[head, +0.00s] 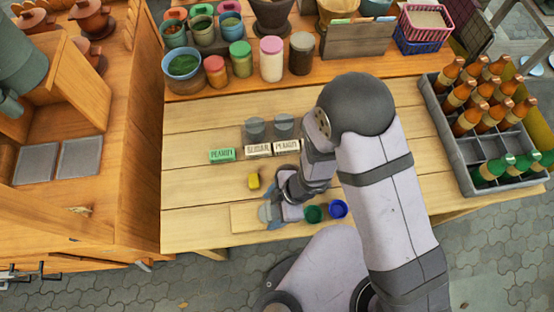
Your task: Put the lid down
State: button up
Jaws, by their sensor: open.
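A small greyish round piece (264,213), perhaps the lid, shows at the fingertips above the board. I cannot tell whether it touches the fingers or rests on the board. Two grey round pieces (254,128) (283,123) sit behind the white labelled blocks; I cannot tell if they are lids. A green cup (314,213) and a blue cup (338,209) stand right of my gripper. My arm hides part of the table.
A yellow block (254,181) lies just behind the board. A green labelled block (222,156) and white labelled blocks (258,149) stand mid-table. A bottle crate (462,174) is at right, jars (271,59) at the back. The table's left part is clear.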

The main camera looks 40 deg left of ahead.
jog(key=p+v, duration=0.4)
jog(key=v, duration=0.8)
